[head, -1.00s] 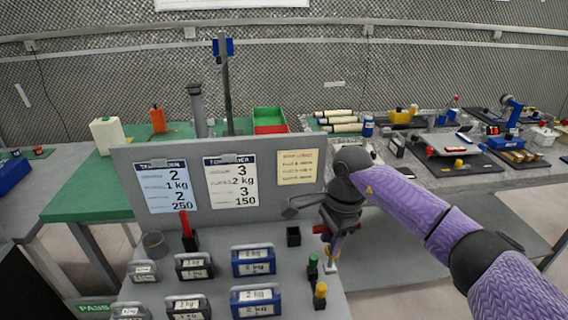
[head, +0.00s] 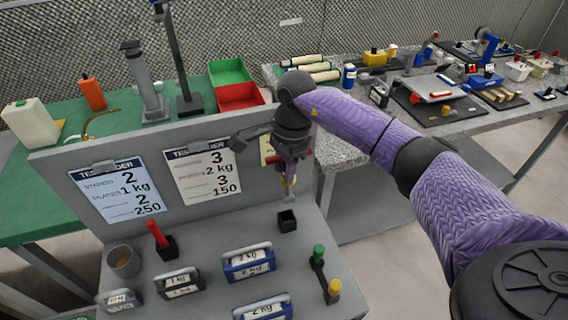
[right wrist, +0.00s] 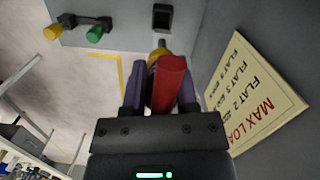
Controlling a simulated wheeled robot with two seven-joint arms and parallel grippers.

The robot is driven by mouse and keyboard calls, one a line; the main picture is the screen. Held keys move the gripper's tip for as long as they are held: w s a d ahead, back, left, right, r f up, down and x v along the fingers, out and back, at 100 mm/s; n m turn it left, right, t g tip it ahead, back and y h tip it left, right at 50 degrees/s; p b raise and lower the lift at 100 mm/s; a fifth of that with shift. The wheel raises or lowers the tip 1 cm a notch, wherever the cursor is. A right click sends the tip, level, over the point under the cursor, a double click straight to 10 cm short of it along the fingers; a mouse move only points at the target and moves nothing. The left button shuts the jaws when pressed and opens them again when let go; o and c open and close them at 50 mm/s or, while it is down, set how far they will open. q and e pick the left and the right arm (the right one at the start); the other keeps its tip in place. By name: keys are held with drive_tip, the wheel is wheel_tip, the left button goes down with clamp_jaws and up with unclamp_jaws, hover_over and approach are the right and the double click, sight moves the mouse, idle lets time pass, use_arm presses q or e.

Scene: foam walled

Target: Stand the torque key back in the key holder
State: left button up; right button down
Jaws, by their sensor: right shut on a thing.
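My right gripper (head: 289,168) points down above the bench and is shut on the torque key (right wrist: 172,85). The key has a red handle and a yellow collar in the right wrist view. Its lower end (head: 289,192) hangs down in the head view, apart from the holder as far as I can tell. The key holder (head: 287,221), a small black square socket with a dark opening, stands just below the gripper. It also shows empty in the right wrist view (right wrist: 162,16), beyond the key's end. My left gripper is not in view.
A grey back panel (head: 65,170) with cards stands close behind the holder. Left are a red-handled tool (head: 157,233) in a black block, a cup (head: 124,261) and several labelled weights (head: 248,262). Green and yellow knobs (head: 319,252) stand front right.

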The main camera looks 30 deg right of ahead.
sight(286, 196)
wheel_tip(286, 196, down, 6)
drive_tip(key=b, duration=0.4)
drive_tip(key=shift+b, duration=0.35)
drive_tip(key=shift+r, duration=0.1)
idle(0.4)
drive_tip(key=shift+f+b, duration=2.2)
drive_tip(key=shift+f, duration=0.6)
drive_tip(key=shift+c, duration=1.5)
unclamp_jaws()
drive_tip(key=r, duration=0.3)
drive_tip(key=r+p, duration=0.1)
drive_tip(key=r, duration=0.2)
drive_tip(key=d+r+p, duration=0.1)
drive_tip(key=r, duration=0.3)
